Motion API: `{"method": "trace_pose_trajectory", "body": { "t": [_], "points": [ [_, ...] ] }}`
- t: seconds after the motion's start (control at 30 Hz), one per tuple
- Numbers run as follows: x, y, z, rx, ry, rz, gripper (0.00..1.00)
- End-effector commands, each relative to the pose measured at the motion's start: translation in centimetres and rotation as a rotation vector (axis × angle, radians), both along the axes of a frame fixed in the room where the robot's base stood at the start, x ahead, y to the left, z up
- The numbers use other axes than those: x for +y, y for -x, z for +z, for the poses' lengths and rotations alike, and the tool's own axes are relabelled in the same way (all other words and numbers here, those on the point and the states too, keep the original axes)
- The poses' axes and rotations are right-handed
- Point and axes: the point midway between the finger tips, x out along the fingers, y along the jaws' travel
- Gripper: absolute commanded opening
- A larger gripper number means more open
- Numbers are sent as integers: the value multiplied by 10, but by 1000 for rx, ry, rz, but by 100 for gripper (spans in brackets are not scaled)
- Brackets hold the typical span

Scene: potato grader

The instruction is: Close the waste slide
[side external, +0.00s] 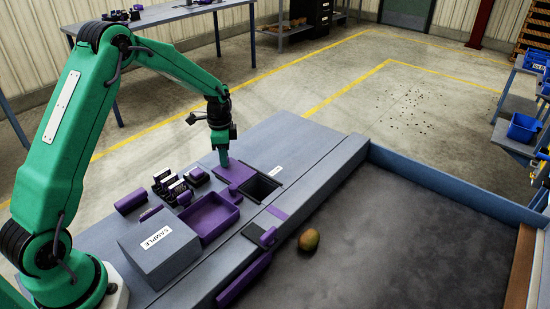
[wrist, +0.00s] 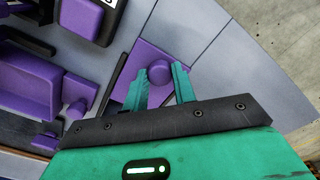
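The waste slide (side external: 237,174) is a flat purple plate on the grey bench. It lies to the left of a dark square opening (side external: 262,187), which is uncovered. A purple knob (wrist: 159,73) stands up from the plate (wrist: 133,57) in the wrist view. My gripper (side external: 220,143) is over the knob, pointing down. In the wrist view my gripper (wrist: 160,80) has its two teal fingers apart, one on each side of the knob. I cannot tell whether the fingers touch it.
A purple tray (side external: 208,218), a rack of dark and purple pieces (side external: 173,188) and a grey sample box (side external: 160,246) stand on the bench left of the slide. A potato (side external: 309,240) lies on the wide dark surface (side external: 420,245) at the right, which is otherwise clear.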

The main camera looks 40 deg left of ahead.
Motion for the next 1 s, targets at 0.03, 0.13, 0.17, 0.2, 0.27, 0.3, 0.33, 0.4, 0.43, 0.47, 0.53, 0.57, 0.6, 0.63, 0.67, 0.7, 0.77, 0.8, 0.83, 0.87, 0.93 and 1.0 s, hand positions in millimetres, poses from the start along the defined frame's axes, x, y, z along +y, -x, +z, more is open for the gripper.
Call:
{"method": "trace_pose_trajectory", "body": {
  "t": [0.03,0.13,0.17,0.2,0.27,0.3,0.33,0.4,0.43,0.47,0.53,0.57,0.6,0.63,0.67,0.7,0.77,0.8,0.83,0.87,0.93,1.0],
  "points": [
    [0,0,0,0,0,0,2],
    [0,0,0,0,0,0,0],
    [0,0,0,0,0,0,0],
    [-1,0,0,0,0,0,0],
    [-3,0,0,0,0,-1,0],
    [-7,0,0,1,1,-2,0],
    [-10,0,0,1,1,-2,0],
    [-19,0,0,1,0,-3,0],
    [-25,0,0,1,0,-4,0],
    [-30,0,0,1,0,-4,0],
    [-45,-1,0,0,0,-5,0],
    [-51,-1,0,0,0,-5,0],
    [-59,-1,0,0,0,-6,0],
    [-65,-1,0,0,0,-5,0],
    [-70,-1,0,0,0,-5,0],
    [-77,-1,0,-1,0,-4,0],
    [-84,0,0,-1,0,-4,0],
    [-88,0,0,-1,0,-3,0],
    [-90,0,0,-1,0,-2,0],
    [-91,0,0,-1,0,-1,0],
    [-93,0,0,-1,0,-1,0],
    [-94,0,0,-1,0,-2,0]
  ]
}}
